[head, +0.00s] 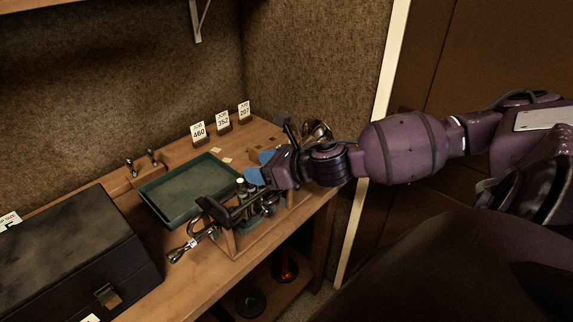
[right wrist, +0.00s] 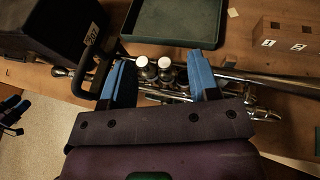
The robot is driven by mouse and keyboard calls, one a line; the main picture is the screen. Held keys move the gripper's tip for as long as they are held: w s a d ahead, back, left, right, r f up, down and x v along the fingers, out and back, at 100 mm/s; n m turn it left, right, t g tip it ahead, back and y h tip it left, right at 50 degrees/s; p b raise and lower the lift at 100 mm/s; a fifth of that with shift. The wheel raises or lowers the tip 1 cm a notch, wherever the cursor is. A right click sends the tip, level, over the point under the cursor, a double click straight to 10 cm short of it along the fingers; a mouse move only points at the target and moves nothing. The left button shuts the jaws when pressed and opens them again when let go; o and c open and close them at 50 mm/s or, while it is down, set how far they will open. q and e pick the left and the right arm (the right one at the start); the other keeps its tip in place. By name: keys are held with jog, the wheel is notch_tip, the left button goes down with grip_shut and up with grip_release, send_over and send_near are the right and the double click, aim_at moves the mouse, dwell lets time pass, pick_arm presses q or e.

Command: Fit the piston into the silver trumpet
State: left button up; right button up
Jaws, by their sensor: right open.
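The silver trumpet (right wrist: 240,77) lies along the bench on a wooden stand. It also shows in the head view, with its mouthpiece end (head: 181,250) at the left and its bell (head: 318,131) at the right. White-topped valve caps (right wrist: 142,62) show at its middle. My right gripper (right wrist: 160,80) is open, its blue fingers on either side of the valve group in the picture. In the head view the right gripper (head: 258,168) is above the trumpet. I cannot tell whether it touches. I cannot single out the loose piston. Blue-tipped parts, probably my left gripper (right wrist: 12,117), show at the left edge.
A green tray (head: 168,215) lies behind the trumpet. A black case (head: 75,255) stands at the left. A wooden block (right wrist: 289,36) with numbered labels is at the back right. Job cards (head: 199,133) line the back.

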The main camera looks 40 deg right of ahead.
jog(key=v, duration=0.7)
jog(key=shift+r, duration=0.25)
dwell(0.8)
notch_tip(320, 180, down, 14)
jog(key=d+m+h, duration=0.2)
jog(key=m+h, duration=0.1)
jog(key=m, duration=2.3)
jog(key=s+a+f+m+h, duration=0.1)
jog(key=s+a+f+m, duration=0.4)
jog(key=f+m, duration=0.1)
jog(key=s+a+f+m+g+h, duration=0.1)
jog(key=s+a+f+m, duration=0.4)
jog(key=f+m, duration=0.2)
jog(key=shift+f, duration=1)
